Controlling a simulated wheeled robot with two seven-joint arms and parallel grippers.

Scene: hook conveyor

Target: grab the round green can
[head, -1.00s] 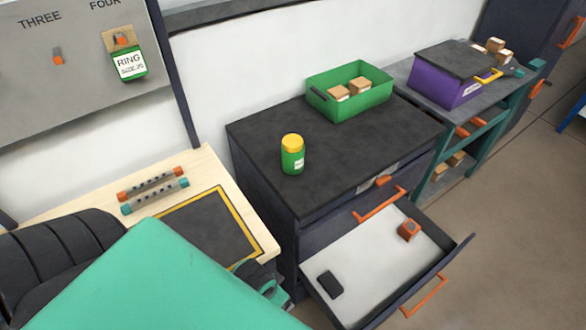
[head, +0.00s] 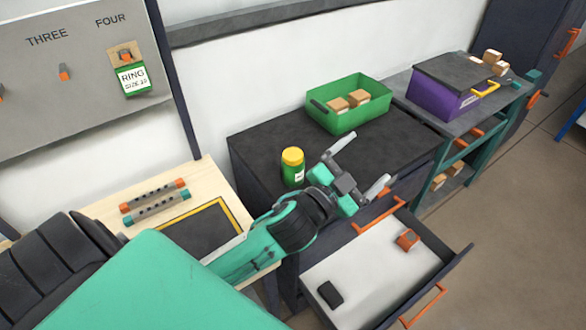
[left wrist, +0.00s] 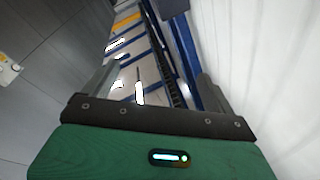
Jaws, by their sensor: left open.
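The round green can (head: 292,172) with a yellow lid stands upright on the dark top of the drawer cabinet (head: 250,143). My left gripper (head: 361,164) is open and empty, above the cabinet top to the right of the can. Its two fingers are spread wide, and the hand's base is close to the can in the picture. In the left wrist view the two fingers (left wrist: 152,88) stand apart with nothing between them, and the can does not show there. My right gripper is not in view.
A green bin (head: 350,120) with wooden blocks stands behind the can. The cabinet's open drawer (head: 350,270) holds an orange block (head: 407,239) and a dark block (head: 330,294). A purple box (head: 440,98) stands on the shelf unit at right. Bare cabinet top lies right of the can.

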